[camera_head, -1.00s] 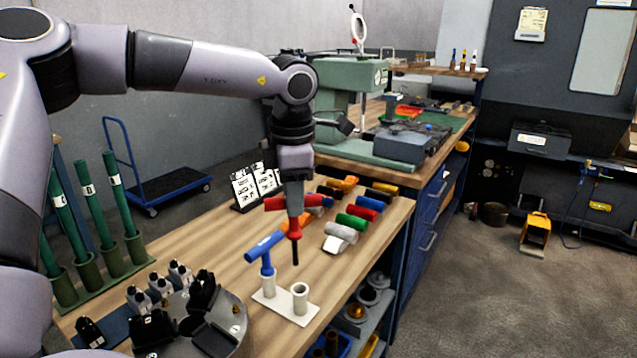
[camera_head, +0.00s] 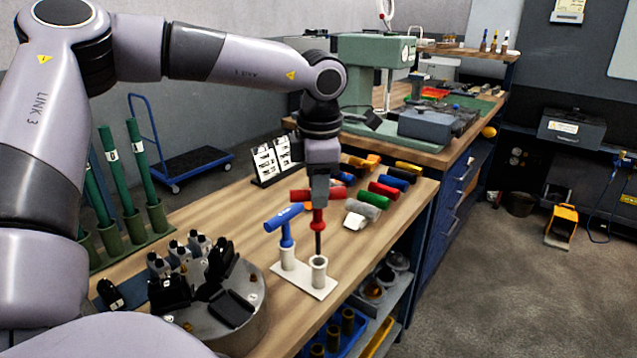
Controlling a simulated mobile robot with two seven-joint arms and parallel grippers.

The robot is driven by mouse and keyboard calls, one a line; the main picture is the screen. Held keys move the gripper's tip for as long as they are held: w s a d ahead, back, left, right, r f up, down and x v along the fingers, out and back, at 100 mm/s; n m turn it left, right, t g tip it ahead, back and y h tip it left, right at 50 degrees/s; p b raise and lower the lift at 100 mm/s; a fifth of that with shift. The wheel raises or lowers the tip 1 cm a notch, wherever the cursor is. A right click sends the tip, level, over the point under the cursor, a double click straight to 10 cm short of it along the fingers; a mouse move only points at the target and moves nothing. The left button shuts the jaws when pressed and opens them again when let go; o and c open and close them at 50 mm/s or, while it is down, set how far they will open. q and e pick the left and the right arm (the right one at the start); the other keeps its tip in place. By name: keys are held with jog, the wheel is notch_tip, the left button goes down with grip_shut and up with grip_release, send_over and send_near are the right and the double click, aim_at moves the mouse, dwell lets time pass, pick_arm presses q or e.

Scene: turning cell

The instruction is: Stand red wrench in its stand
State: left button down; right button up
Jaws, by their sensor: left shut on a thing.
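The red wrench (camera_head: 318,222) has a red T-handle and a dark shaft pointing straight down. My left gripper (camera_head: 319,203) is shut on it. The shaft tip is at the mouth of the empty-looking right cup of the white stand (camera_head: 302,281); I cannot tell whether it is inside the cup or just in front of or above it. The blue wrench (camera_head: 286,230) stands upright in the stand's left cup, beside the red one. My right gripper is not in view.
A round tool turret (camera_head: 243,318) sits in front left of the stand. Several coloured cylinders (camera_head: 374,199) lie behind on the wooden bench. A card holder (camera_head: 273,160) stands at the back. Green tubes (camera_head: 147,178) stand at the left. The bench's right edge is close to the stand.

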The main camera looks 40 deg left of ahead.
aim_at(319, 223)
pick_arm(q)
jog(key=shift+f+b, duration=0.65)
jog(key=shift+f, duration=1)
jog(key=shift+f+b, duration=1.7)
jog(key=shift+b, duration=0.1)
jog(key=c, duration=0.9)
grip_release()
jog(key=shift+s+d+r, duration=0.15)
jog(key=shift+d+r, duration=0.05)
jog(key=shift+r, duration=1.6)
jog(key=shift+s+d+r, duration=0.1)
jog(key=shift+d+r, duration=0.05)
jog(key=shift+r, duration=1.65)
